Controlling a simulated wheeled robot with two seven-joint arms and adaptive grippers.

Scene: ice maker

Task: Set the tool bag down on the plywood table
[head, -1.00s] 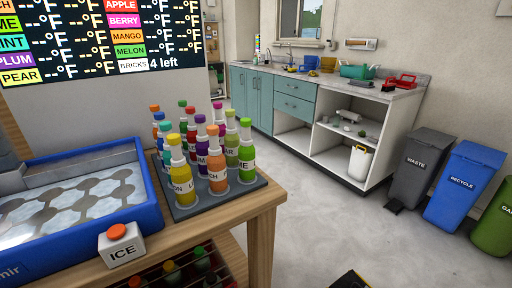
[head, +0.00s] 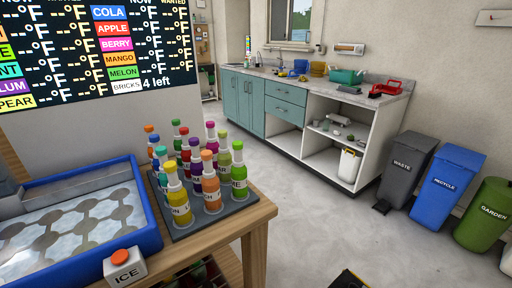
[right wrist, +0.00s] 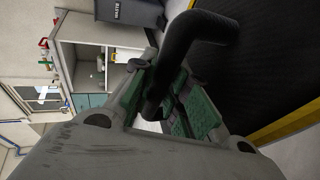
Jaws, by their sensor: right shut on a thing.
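The tool bag is black with yellow edges. In the right wrist view its body (right wrist: 270,55) fills the right side and its thick black curved handle (right wrist: 197,32) runs into my right gripper (right wrist: 172,105). The gripper's green-padded fingers are shut on the handle. In the head view only a small black and yellow corner of the bag (head: 350,280) shows at the bottom edge. A wooden table (head: 262,212) stands at the left of the head view; I cannot tell whether it is the plywood one. My left gripper is not in view.
The wooden table carries a blue-rimmed ice tray (head: 148,205), an ICE button box (head: 124,268) and a rack of colourful bottles (head: 205,220). A counter (head: 285,110) and bins (head: 450,180) line the far side. The grey floor between is clear.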

